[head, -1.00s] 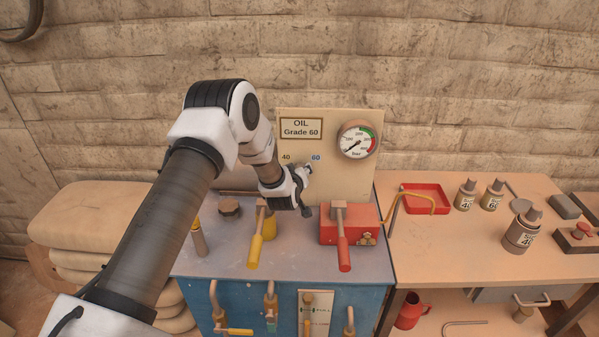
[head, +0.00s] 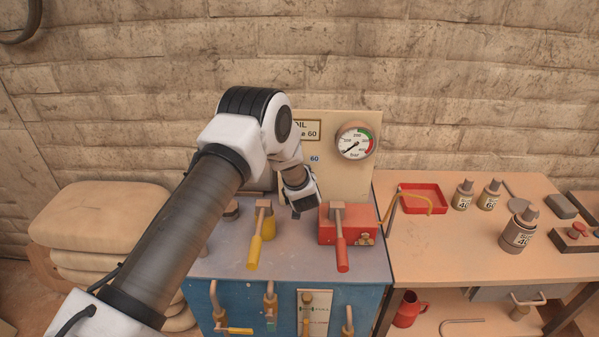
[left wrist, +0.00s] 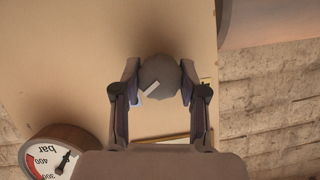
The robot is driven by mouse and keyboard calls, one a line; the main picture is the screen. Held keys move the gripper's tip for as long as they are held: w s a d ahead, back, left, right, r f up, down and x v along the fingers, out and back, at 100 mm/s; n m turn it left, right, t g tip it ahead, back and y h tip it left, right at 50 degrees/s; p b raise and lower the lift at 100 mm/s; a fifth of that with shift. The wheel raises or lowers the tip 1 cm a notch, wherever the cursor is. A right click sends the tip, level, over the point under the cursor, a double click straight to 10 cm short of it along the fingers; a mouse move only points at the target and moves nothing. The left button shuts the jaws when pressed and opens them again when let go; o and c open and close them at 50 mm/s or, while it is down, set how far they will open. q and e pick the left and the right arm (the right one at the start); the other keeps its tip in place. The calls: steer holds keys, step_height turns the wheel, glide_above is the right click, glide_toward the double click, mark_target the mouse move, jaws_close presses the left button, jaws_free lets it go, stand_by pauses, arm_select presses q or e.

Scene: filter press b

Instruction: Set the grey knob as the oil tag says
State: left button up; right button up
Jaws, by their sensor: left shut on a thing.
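The grey knob (left wrist: 167,72) sits on the cream panel between the two fingers of my left gripper (left wrist: 159,80) in the left wrist view. The gripper is shut on it, a finger on each side. The knob's white mark points toward the lower left there, the side where the gauge is. In the head view my left gripper (head: 302,196) is in front of the panel (head: 345,184) and the knob is hidden. The oil tag (head: 312,130) is partly covered by my arm. My right gripper is not in view.
A pressure gauge (head: 355,141) is on the panel's upper right. A yellow-handled lever (head: 255,250) and a red-handled lever (head: 342,252) stand on the cabinet top close below my gripper. The bench to the right holds a red tray (head: 426,191) and bottles.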

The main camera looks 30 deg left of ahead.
arm_select(q)
steer(key=shift+w+r, duration=0.1)
stand_by(0.3)
steer(key=o, duration=1.1)
steer(key=shift+c, duration=0.2)
steer(key=shift+o, duration=0.4)
steer(key=shift+w+a+f, duration=0.1)
steer(key=shift+f, duration=0.15)
steer(key=v, duration=1.2)
